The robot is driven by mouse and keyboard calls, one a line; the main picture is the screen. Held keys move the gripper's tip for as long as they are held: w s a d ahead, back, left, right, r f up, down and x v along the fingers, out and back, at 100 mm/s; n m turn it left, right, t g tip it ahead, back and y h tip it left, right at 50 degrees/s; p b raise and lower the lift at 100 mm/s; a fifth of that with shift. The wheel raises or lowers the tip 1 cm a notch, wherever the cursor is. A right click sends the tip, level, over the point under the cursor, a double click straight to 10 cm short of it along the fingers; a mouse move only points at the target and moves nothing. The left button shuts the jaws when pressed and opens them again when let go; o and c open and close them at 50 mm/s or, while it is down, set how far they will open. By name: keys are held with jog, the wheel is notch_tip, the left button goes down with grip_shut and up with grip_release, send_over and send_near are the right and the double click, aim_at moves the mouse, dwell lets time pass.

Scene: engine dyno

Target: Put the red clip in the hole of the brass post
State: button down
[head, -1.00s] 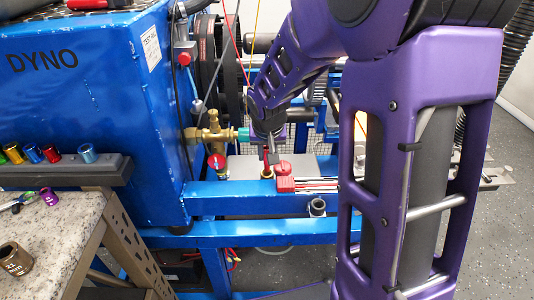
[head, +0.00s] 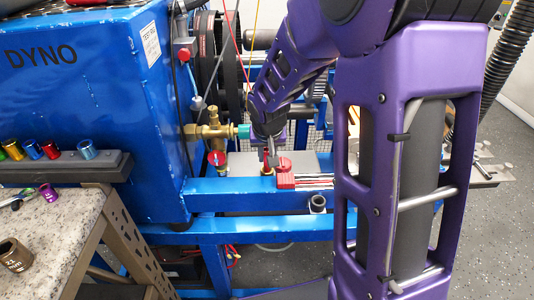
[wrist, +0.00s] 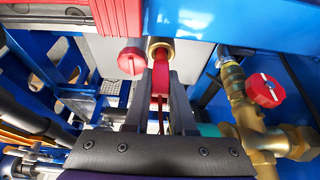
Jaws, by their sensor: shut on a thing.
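In the wrist view the red clip (wrist: 160,82) is between the two grey fingers of my gripper (wrist: 160,95), which is shut on it. The brass post (wrist: 161,44) shows as a brass ring just beyond the fingertips, with the clip's far end close to it. I cannot tell whether the clip's end is inside the hole. In the head view my gripper (head: 270,158) is low over the blue rail, right at the brass post (head: 267,170). The clip is mostly hidden there by the fingers.
A red round knob (wrist: 131,61) stands close beside the post, with a red block (head: 286,181) in front of it. A brass valve with a red handle (wrist: 265,90) is on the other side. A blue rail (head: 235,190) runs along the front.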

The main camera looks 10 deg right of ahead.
jog(key=shift+f, duration=0.75)
jog(key=c, duration=0.7)
grip_release()
jog(key=shift+r+p, duration=2.8)
jog(key=shift+r, duration=0.95)
